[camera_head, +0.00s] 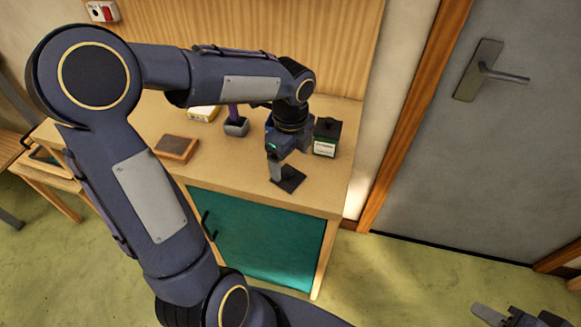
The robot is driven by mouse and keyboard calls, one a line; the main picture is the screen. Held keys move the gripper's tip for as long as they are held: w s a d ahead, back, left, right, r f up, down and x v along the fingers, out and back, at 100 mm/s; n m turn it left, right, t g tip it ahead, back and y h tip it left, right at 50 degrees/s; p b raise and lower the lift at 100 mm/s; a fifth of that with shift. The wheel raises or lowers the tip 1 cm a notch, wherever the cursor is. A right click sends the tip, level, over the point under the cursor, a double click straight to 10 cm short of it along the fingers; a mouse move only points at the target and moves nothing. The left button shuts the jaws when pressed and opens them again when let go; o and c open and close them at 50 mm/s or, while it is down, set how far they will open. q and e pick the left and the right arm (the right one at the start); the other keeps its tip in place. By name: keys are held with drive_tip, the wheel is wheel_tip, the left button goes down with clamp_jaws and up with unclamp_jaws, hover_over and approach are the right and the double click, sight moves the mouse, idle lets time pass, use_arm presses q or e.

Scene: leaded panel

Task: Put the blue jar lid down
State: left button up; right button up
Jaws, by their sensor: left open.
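My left gripper (277,172) is over the worktop near its front edge, pointing down, with its fingers open. A flat black square pad (291,180) lies on the worktop just under and beside the fingertips. I cannot make out a blue jar lid; the gripper and arm hide part of the worktop. My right gripper (520,315) shows only in part at the bottom right corner, far from the worktop, and its finger gap cannot be judged.
A dark box with a white and green label (326,138) stands close right of my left gripper. A dark block with a purple handle (236,125), a yellow-and-white box (204,113) and a brown framed tile (176,148) stand further left. The worktop (230,165) is clear between the tile and gripper.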

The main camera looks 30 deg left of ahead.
sight(290, 172)
use_arm(q)
wheel_tip(290, 172, up, 6)
drive_tip(key=s+d+n+t+h, duration=0.1)
drive_tip(key=s+n+t+h, duration=0.1)
drive_tip(key=s+n, duration=0.6)
drive_tip(key=s+d+n+t+h, duration=0.1)
drive_tip(key=s+d+n+t, duration=0.1)
drive_tip(key=s+n, duration=0.7)
drive_tip(key=n+t, duration=0.1)
drive_tip(key=n, duration=0.3)
drive_tip(key=shift+d+f+n+t+h, duration=0.25)
drive_tip(key=shift+f+n+t+h, duration=0.05)
drive_tip(key=shift+h, duration=0.1)
drive_tip(key=shift+a, duration=0.1)
